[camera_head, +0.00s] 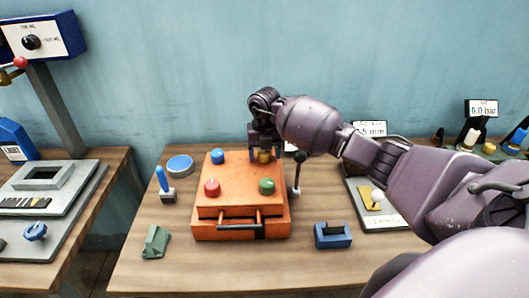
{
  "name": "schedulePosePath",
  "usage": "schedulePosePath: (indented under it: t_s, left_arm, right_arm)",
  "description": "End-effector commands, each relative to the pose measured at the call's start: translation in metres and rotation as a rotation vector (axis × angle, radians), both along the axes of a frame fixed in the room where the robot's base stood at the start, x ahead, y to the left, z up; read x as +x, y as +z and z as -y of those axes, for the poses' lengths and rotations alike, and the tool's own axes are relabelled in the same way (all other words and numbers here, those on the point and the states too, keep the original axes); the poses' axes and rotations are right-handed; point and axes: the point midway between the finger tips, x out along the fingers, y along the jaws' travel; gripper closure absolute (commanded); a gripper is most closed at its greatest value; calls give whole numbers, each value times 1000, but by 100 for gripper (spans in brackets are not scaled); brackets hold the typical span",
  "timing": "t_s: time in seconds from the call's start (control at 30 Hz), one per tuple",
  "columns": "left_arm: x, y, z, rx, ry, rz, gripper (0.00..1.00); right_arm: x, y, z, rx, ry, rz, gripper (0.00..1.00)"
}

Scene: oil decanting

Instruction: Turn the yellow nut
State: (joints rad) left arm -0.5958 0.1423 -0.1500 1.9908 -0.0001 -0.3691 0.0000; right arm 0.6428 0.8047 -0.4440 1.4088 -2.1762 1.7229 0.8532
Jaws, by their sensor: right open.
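The yellow nut (264,156) is on the back right part of the top of an orange box (238,190). My right gripper (265,152) points down over it, with one finger on each side of the nut. The jaws are open; I cannot tell whether the fingers touch the nut. The gripper hides the nut's upper part. A blue knob (217,156), a red knob (212,187) and a green knob (267,186) are also on the box top. My left gripper is not in view.
A black lever (298,172) stands at the box's right side, close to my right gripper. A blue block (333,236), a green object (156,242), a blue-topped round tin (180,165) and a blue-handled tool (163,184) surround the box. The table's front middle is clear.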

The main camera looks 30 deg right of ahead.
Motion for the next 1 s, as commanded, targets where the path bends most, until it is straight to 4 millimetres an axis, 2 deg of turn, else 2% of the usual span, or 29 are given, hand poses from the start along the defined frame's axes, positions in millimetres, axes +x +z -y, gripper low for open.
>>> schedulePosePath:
  t_s: [0.2,0.23,0.53,0.77,1.0]
  left_arm:
    - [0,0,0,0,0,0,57]
    - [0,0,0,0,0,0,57]
    - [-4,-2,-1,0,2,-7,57]
    - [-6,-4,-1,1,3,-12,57]
    - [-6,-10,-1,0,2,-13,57]
  right_arm:
    - [0,0,0,0,0,0,31]
    - [0,0,0,0,0,0,34]
    - [0,0,0,0,0,0,80]
    - [0,0,1,-2,17,0,80]
    - [0,0,2,-3,119,-1,80]
